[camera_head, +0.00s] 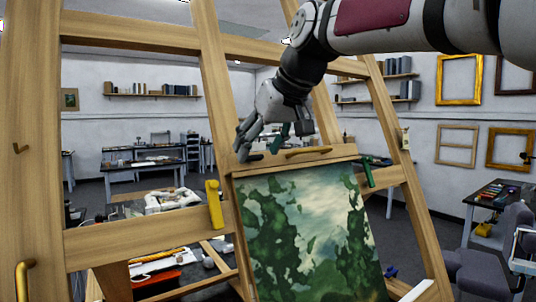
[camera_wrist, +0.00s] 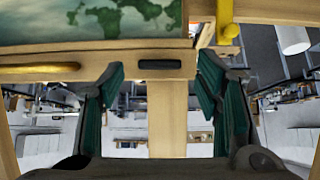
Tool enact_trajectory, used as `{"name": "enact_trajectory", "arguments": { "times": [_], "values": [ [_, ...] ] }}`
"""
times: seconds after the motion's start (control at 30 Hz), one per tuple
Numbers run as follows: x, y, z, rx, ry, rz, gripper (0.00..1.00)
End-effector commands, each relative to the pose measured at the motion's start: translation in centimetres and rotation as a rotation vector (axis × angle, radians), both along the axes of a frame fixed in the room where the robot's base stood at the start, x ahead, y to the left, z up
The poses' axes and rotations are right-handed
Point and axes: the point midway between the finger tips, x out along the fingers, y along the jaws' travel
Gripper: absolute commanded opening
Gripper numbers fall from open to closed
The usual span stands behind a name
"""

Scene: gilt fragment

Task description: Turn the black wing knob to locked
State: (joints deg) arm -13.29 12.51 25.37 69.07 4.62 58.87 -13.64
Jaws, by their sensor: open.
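The black wing knob (camera_wrist: 160,64) sits on the wooden ledge of the easel and shows in the wrist view as a short dark bar lying sideways. In the head view the knob (camera_head: 256,157) is a small dark shape at the left of the ledge above the painting. My gripper (camera_head: 258,147) is open close to the knob. In the wrist view the green-padded fingers of my gripper (camera_wrist: 162,70) stand to either side of the knob, with gaps between. I cannot make out any lock marking.
The landscape painting (camera_head: 305,235) rests on the easel below the ledge. A yellow handle (camera_head: 308,152) is on the ledge right of the knob, and a yellow piece (camera_head: 214,204) is on the left. A green handle (camera_head: 368,173) is farther right. Easel posts (camera_head: 215,90) surround my arm.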

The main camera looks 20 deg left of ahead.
Motion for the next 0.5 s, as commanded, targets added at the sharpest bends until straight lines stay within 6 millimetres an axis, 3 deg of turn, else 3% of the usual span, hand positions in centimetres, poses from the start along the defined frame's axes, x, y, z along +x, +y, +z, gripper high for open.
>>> {"name": "enact_trajectory", "arguments": {
  "times": [0.2, 0.5],
  "values": [
    [-1.9, -2.4, 3.6, 0.001, -0.004, -0.002, 0.58],
    [-3.7, -4.5, 6.5, -0.001, 0.001, -0.001, 0.58]
  ]
}}
